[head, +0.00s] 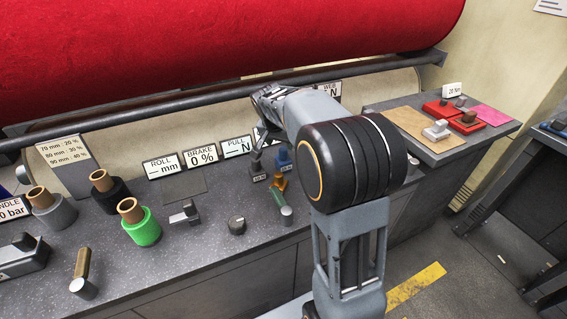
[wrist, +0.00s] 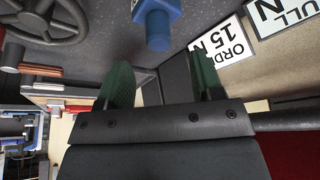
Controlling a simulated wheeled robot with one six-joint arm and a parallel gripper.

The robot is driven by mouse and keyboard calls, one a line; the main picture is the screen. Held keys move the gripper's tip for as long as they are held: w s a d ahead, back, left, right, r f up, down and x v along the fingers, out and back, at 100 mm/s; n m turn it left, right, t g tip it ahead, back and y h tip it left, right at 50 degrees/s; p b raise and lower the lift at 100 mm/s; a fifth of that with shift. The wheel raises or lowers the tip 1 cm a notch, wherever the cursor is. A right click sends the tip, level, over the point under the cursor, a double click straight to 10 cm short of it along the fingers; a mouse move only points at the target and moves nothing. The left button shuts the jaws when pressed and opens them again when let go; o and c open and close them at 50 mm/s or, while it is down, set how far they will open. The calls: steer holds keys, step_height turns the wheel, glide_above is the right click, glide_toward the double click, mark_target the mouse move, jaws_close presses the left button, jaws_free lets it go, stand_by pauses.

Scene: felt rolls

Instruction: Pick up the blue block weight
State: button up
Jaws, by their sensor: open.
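The blue block weight (head: 283,158) stands on the grey bench top in the head view, right of a dark grey block weight (head: 259,168). In the wrist view a blue block with a knob (wrist: 158,28) shows at the top, a little beyond my fingertips and roughly in line with the gap between them. My gripper (wrist: 163,72) is open, its two green-faced fingers apart with nothing between them. In the head view my arm reaches over the bench behind the weights, and its fingers are hard to make out there.
Label cards, including the PULL card (head: 236,146), stand behind. A green roll (head: 139,226) is left. The red felt roll (head: 220,40) hangs above.

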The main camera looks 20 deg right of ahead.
mark_target(283, 149)
steer(key=shift+x, duration=2.95)
steer(key=shift+s, duration=0.1)
steer(key=shift+c, duration=0.2)
steer(key=c, duration=1.1)
steer(key=shift+r, duration=0.1)
